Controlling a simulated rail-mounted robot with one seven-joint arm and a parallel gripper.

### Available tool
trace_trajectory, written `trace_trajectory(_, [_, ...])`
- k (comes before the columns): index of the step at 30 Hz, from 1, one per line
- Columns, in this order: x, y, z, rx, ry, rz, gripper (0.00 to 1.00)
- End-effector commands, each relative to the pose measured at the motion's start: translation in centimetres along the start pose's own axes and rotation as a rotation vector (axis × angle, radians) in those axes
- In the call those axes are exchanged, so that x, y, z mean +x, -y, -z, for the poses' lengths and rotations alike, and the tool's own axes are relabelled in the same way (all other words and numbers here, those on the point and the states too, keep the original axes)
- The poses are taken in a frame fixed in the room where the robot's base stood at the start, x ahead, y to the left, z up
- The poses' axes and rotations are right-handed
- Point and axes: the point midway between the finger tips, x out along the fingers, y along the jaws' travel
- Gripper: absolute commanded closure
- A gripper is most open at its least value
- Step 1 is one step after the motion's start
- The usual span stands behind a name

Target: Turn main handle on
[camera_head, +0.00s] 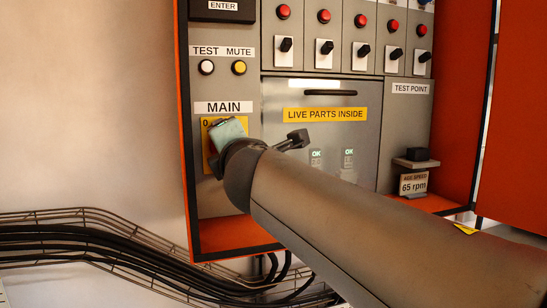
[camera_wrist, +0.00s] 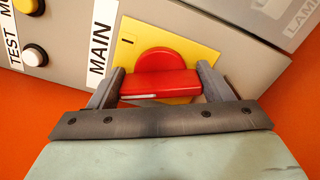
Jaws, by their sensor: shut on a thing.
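The main handle is a red bar (camera_wrist: 160,84) on a round red base, set on a yellow plate (camera_wrist: 187,35) below the MAIN label. In the wrist view the bar lies across the picture, and an "I" mark shows on the plate to its upper left. My gripper (camera_wrist: 161,72) is shut on the handle, with one finger at each end of the bar. In the head view my gripper and wrist hide the handle; part of the yellow plate (camera_head: 207,150) and a "0" mark show beside them.
White (camera_head: 206,67) and yellow (camera_head: 239,68) buttons sit above the MAIN label (camera_head: 224,107). A grey door (camera_head: 285,94) marked LIVE PARTS INSIDE is to the right. Several small switches line the top. Cables in a wire tray (camera_head: 90,240) run at lower left.

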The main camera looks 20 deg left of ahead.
Motion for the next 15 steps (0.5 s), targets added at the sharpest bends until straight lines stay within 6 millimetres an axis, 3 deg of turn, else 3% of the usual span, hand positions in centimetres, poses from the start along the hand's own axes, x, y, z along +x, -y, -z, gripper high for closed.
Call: trace_trajectory(15, [0.01,0.39,0.12,0.372,0.0,0.001,0.5])
